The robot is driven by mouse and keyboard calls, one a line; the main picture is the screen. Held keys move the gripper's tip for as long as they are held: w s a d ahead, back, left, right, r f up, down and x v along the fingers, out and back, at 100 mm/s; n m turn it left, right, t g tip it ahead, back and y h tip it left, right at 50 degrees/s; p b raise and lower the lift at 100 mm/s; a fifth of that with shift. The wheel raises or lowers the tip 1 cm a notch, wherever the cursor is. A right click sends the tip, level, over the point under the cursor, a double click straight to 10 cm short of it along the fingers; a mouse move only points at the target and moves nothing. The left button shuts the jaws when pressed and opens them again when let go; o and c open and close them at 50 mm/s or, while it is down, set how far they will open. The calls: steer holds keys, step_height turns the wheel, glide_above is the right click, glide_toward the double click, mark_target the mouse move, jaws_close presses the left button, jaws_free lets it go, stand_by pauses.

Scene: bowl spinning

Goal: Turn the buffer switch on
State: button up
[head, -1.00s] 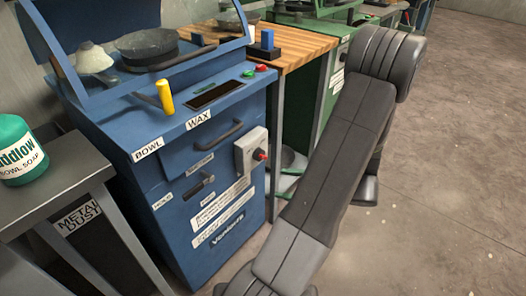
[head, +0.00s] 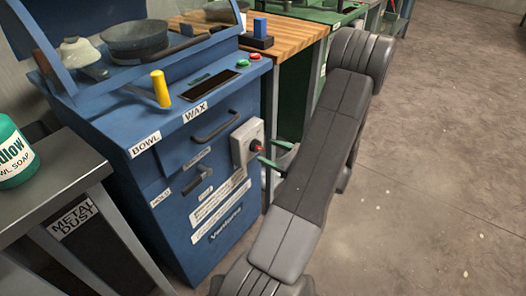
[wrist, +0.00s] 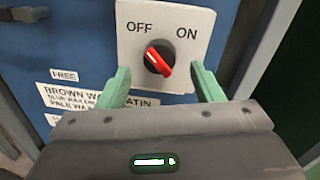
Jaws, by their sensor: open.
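The buffer switch is a red knob (wrist: 158,60) on a light grey box (wrist: 190,15) marked OFF at left and ON at right. In the wrist view the knob is tilted, its upper end to the left toward OFF and its lower end to the right. In the head view the knob (head: 256,149) sits on the box (head: 240,140) on the front of the blue machine. My gripper (wrist: 160,78) is open, with one green finger on each side of the knob, apart from it. In the head view the green fingers (head: 272,158) point at the knob.
The blue machine (head: 165,215) has a drawer handle (head: 216,128) left of the box and green and red buttons (head: 249,56) on top. A wooden-topped bench (head: 290,35) stands behind. A grey table (head: 55,170) is at left. The floor at right is clear.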

mark_target(262, 148)
steer(key=shift+x, duration=1.65)
steer(key=c, duration=1)
